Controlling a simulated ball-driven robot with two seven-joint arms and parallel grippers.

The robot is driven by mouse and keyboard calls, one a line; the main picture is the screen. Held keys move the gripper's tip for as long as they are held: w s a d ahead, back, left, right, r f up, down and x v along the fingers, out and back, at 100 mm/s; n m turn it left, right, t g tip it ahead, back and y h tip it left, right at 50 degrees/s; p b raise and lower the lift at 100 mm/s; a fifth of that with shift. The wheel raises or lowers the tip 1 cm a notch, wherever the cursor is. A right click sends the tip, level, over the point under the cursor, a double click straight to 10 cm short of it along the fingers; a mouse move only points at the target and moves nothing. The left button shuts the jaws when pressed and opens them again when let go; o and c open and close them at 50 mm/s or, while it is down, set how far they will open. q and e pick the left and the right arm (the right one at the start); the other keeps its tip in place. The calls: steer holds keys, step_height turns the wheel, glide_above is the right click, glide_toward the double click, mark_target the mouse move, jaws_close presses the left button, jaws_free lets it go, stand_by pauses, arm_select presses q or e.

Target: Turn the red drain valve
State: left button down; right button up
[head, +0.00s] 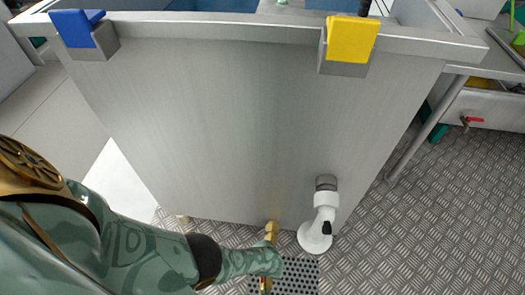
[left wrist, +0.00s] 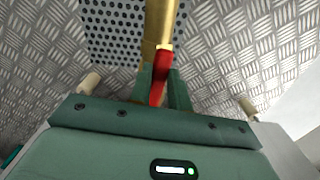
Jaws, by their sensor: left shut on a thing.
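The red drain valve handle (left wrist: 159,78) shows in the left wrist view between the two green fingers of my left gripper (left wrist: 161,88), which is shut on it. The handle joins a brass valve body (left wrist: 160,25) that runs up out of that view. In the head view the brass fitting (head: 271,232) comes out at the bottom of a steel tank (head: 215,120). My left gripper (head: 268,263) is just below it there and hides most of the red handle. My right gripper is not in view.
A perforated drain plate (head: 300,272) lies below on the tread-plate floor (head: 425,220). Another red-handled valve (head: 473,121) is far right. Blue (head: 75,28) and yellow (head: 351,38) clips sit on the tank rim.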

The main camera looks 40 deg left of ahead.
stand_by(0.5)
arm_select(q)
steer(key=c, duration=1.3)
jaws_free()
steer(key=shift+w+r, duration=0.1)
step_height(320, 180, up, 16)
steer(key=p, duration=1.3)
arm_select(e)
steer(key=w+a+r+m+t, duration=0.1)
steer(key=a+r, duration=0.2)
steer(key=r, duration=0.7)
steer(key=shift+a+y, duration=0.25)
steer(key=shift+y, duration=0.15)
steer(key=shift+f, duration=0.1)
